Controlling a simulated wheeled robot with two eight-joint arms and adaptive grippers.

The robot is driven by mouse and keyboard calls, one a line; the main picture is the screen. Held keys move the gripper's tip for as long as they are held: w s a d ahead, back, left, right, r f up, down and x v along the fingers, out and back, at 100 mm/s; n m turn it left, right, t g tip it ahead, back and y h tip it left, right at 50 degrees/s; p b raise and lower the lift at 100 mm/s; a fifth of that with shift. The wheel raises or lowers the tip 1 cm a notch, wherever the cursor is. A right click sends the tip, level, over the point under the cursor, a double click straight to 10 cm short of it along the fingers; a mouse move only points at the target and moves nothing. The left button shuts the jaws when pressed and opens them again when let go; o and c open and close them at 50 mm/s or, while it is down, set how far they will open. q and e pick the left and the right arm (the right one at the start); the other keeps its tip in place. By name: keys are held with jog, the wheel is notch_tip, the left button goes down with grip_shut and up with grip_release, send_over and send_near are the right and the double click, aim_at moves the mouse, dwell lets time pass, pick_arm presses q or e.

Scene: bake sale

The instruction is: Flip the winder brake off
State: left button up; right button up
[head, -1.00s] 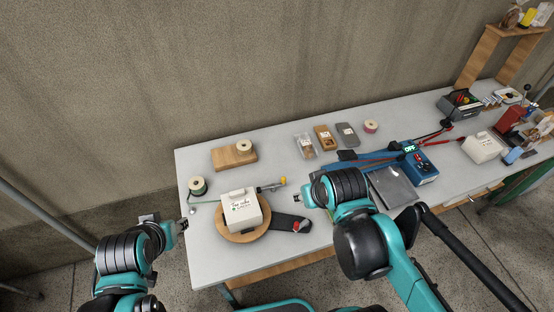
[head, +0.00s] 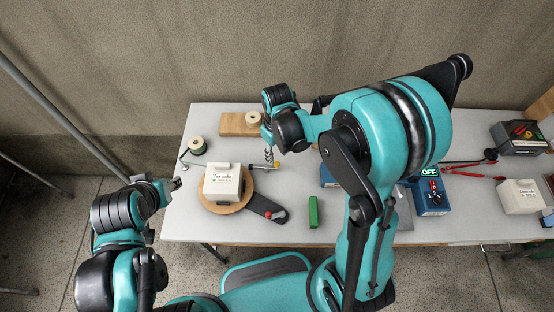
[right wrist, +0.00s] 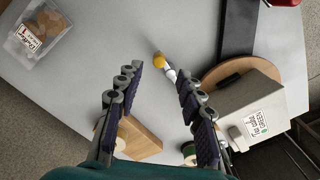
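A wooden turntable (head: 205,201) carries a white cake box (head: 222,179). A flat black arm with a red knob (head: 269,214) reaches out from the turntable's front right. A short lever with a yellow tip (head: 275,167) sticks out behind the box; its yellow end (right wrist: 160,62) also shows in the right wrist view. Which part is the winder brake is not labelled. My right gripper (head: 268,155) is open and empty, above the yellow tip, which lies between its fingers (right wrist: 158,72) in the picture. My left gripper (head: 175,184) is at the table's left edge; its opening is unclear.
Spools stand on the wooden block (head: 232,125) and at the left (head: 197,146). A green block (head: 313,212) lies at the front edge. A blue unit (head: 431,194) reading OFF is at the right. My right arm hides the table's middle.

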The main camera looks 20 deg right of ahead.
aim_at(277, 163)
notch_tip(277, 163, down, 6)
jog(key=shift+r+b, duration=0.25)
jog(key=shift+b, duration=0.5)
grip_shut()
